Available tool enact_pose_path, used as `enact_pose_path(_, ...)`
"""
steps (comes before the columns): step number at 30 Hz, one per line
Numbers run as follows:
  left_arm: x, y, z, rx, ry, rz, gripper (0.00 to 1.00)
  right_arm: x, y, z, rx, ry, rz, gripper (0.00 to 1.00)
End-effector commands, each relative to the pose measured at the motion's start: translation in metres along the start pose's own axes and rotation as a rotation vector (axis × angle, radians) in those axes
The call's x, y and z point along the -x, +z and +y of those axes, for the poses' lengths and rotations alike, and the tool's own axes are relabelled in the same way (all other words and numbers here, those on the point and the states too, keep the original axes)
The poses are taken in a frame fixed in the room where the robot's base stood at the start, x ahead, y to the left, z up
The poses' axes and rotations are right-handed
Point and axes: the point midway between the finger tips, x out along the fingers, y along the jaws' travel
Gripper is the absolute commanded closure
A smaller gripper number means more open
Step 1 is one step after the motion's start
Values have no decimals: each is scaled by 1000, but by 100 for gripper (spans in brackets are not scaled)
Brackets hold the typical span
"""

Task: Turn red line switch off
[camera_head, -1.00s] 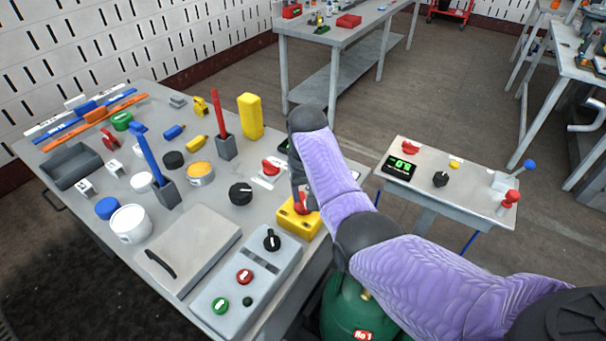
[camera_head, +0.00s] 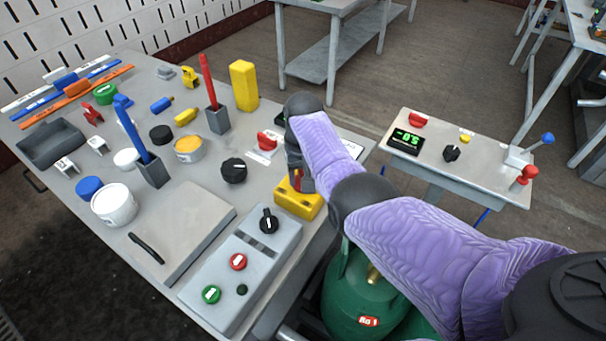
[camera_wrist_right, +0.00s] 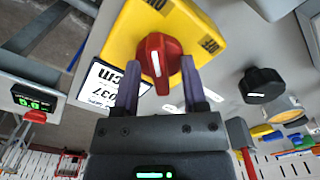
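A yellow switch box (camera_head: 298,203) with a red rotary knob sits at the right edge of the main table. In the right wrist view, the red knob (camera_wrist_right: 158,62) has a white line running nearly up and down on its handle. Black labels mark the yellow box (camera_wrist_right: 208,25) at the top and right of the knob. My right gripper (camera_head: 297,178) points down over the box. In the wrist view, my right gripper's fingers (camera_wrist_right: 160,68) stand on either side of the knob, with room between them and its handle. My left gripper is not in view.
A grey control panel (camera_head: 262,252) with black, red and green controls stands in front of the box. A black knob (camera_head: 233,170) and a red switch (camera_head: 267,140) sit nearby. A side table (camera_head: 470,160) with a green display stands at the right.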

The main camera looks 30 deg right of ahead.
Motion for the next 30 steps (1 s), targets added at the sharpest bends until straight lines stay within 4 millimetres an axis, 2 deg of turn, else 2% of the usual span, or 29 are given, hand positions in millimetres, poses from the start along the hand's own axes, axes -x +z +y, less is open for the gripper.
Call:
enact_pose_path(1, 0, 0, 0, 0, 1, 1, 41, 0, 0, 0, 0, 0, 0, 57)
enact_pose_path(7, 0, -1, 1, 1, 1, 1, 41, 0, 0, 0, 0, 0, 0, 99)
enact_pose_path(20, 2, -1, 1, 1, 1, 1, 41, 1, 0, 0, -25, 0, 0, 100)
enact_pose_path(30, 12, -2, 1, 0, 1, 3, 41, 2, 0, 0, -238, 0, 0, 100)
